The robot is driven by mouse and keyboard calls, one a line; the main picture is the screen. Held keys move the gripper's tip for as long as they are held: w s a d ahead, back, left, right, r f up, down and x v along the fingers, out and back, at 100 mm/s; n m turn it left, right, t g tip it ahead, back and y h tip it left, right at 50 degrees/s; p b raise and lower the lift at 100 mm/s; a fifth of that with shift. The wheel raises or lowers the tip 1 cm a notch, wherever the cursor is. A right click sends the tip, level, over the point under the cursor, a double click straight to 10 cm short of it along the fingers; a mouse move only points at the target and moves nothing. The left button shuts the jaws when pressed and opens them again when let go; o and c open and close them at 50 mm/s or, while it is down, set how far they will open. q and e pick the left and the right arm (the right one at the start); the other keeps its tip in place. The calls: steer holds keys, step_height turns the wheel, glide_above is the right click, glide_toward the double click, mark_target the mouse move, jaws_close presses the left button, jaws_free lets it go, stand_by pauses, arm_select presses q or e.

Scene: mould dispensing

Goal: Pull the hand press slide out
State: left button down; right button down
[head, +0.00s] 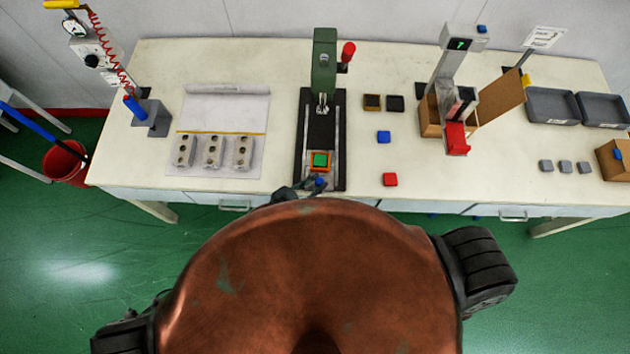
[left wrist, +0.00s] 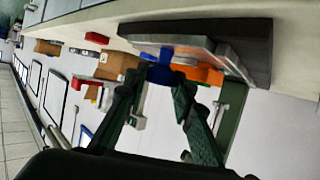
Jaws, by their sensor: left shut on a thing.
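The green hand press (head: 325,62) with a red-knobbed lever (head: 348,50) stands on a black base (head: 335,125) at the middle of the table. An orange nest (head: 312,168) holding a green square (head: 320,160) sits at the front end of the slide, clear of the press head. A blue knob (head: 320,181) is at the slide's front. My left gripper (head: 308,184) is at that knob, partly hidden by my body. In the left wrist view its fingers (left wrist: 166,82) are shut on the blue knob (left wrist: 183,56), beside the orange nest (left wrist: 208,73). My right gripper is not in view.
Grey moulds (head: 213,151) lie on a sheet to the left. Blue (head: 384,137) and red (head: 390,180) blocks and two dark square trays (head: 372,102) lie to the right. A screw stand (head: 148,118) and a red-fronted device (head: 456,138) stand farther out.

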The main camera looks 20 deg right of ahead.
arm_select(q)
steer(key=c, duration=2.1)
jaws_free()
steer(key=shift+s+f, duration=0.1)
steer(key=shift+s, duration=0.15)
steer(key=o, duration=0.4)
steer(key=shift+s+a, duration=0.1)
steer(key=shift+o, duration=0.2)
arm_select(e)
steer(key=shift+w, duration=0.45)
arm_select(q)
steer(key=v, duration=1.2)
